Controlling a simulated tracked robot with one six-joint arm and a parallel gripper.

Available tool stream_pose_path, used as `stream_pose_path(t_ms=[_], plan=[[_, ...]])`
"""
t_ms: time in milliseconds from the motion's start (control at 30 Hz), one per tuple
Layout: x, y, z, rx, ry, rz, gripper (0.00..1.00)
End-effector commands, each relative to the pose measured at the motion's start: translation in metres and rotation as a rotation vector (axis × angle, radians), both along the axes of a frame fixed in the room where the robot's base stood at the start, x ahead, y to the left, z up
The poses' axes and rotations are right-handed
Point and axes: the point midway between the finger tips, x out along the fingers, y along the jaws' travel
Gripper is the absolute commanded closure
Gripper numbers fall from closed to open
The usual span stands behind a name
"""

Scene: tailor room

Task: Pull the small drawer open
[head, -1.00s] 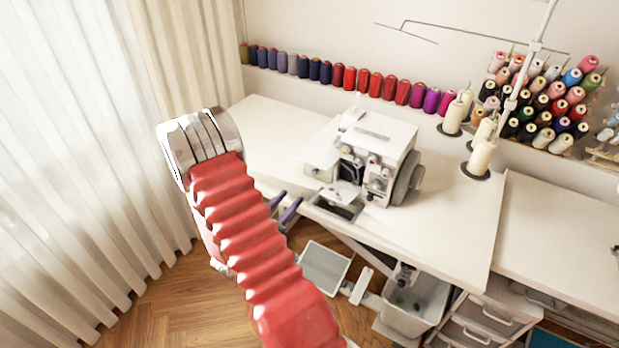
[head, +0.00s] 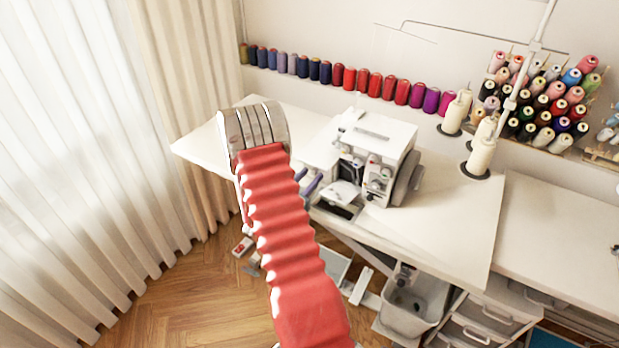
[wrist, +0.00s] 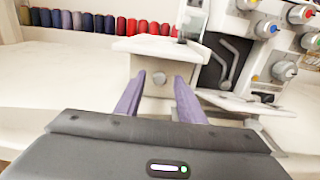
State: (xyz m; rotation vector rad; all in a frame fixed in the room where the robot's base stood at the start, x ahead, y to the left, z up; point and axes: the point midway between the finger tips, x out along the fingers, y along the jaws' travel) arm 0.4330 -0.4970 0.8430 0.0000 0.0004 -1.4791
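The white sewing machine (head: 375,150) stands on the table. My gripper (wrist: 158,82) has two purple fingers, apart and empty. In the head view, my gripper (head: 311,183) shows partly behind my red arm, at the machine's left front.
The white table (head: 455,220) has free room right of the machine. White drawers (head: 478,330) and a grey bin (head: 415,308) stand below it. Thread spools (head: 370,84) line the back wall. A curtain (head: 100,150) hangs at the left.

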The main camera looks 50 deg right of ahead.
Motion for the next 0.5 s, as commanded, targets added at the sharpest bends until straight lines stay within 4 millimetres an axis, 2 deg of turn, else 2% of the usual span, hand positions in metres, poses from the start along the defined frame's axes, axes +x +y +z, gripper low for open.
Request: stream_pose_path(t_ms=[133, 433, 500], plan=[[0.0009, -0.0096, 0.0001, 0.0, 0.0, 0.001, 0.64], [0.0013, -0.0107, 0.0001, 0.0, 0.0, 0.001, 0.64], [0.0013, -0.0106, 0.0001, 0.0, 0.0, 0.001, 0.69]])
